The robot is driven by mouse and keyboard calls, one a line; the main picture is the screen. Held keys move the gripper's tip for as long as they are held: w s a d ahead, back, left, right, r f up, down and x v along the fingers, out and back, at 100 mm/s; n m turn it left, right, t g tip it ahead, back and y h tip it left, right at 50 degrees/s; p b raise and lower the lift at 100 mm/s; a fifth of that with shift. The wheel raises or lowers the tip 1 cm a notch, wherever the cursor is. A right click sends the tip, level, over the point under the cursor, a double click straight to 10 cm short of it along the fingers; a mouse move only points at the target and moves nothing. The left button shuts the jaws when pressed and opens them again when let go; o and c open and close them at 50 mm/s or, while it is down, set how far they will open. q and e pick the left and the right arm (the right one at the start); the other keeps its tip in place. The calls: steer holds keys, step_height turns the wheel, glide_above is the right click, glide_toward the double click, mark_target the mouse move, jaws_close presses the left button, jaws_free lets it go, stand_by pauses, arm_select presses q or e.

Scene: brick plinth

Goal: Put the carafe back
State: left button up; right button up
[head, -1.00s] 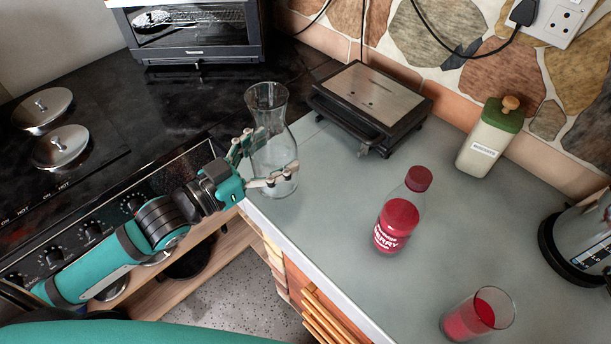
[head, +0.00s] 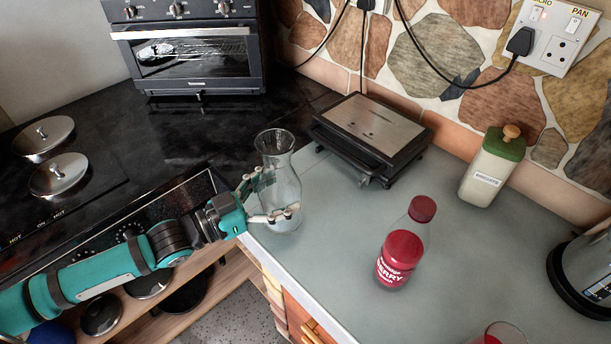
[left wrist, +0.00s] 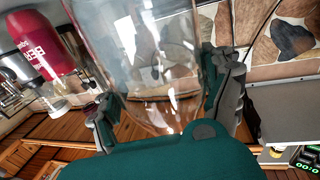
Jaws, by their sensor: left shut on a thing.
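The clear glass carafe (head: 281,182) stands upright at the left end of the grey counter, by its front edge. It looks empty. My left gripper (head: 265,200) is shut on the carafe, with its fingers on either side of the glass. In the left wrist view the carafe (left wrist: 150,60) fills the middle between the two fingers (left wrist: 165,105). I cannot tell whether its base touches the counter. My right gripper is in neither view.
A red berry bottle (head: 401,250) stands right of the carafe, and a glass of red drink (head: 500,335) is at the bottom edge. A black grill (head: 368,135) sits behind the carafe. A green-lidded canister (head: 492,168), a hob with lids (head: 58,172) and a toaster oven (head: 190,60) are around.

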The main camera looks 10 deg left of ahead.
arm_select(q)
steer(key=w+d+f+p, duration=0.1)
steer(key=w, duration=0.2)
steer(key=w+d+f, duration=0.1)
steer(key=w, duration=0.2)
steer(key=w+d+f+p, duration=0.1)
steer(key=w+f, duration=0.1)
steer(key=w, duration=0.1)
steer(key=shift+w+d+p, duration=0.1)
steer(key=shift+d+p, duration=0.15)
steer(key=shift+p, duration=0.05)
steer(key=shift+f, duration=0.1)
steer(key=o, duration=1.5)
steer(key=shift+f, duration=0.2)
steer(key=shift+o, duration=0.4)
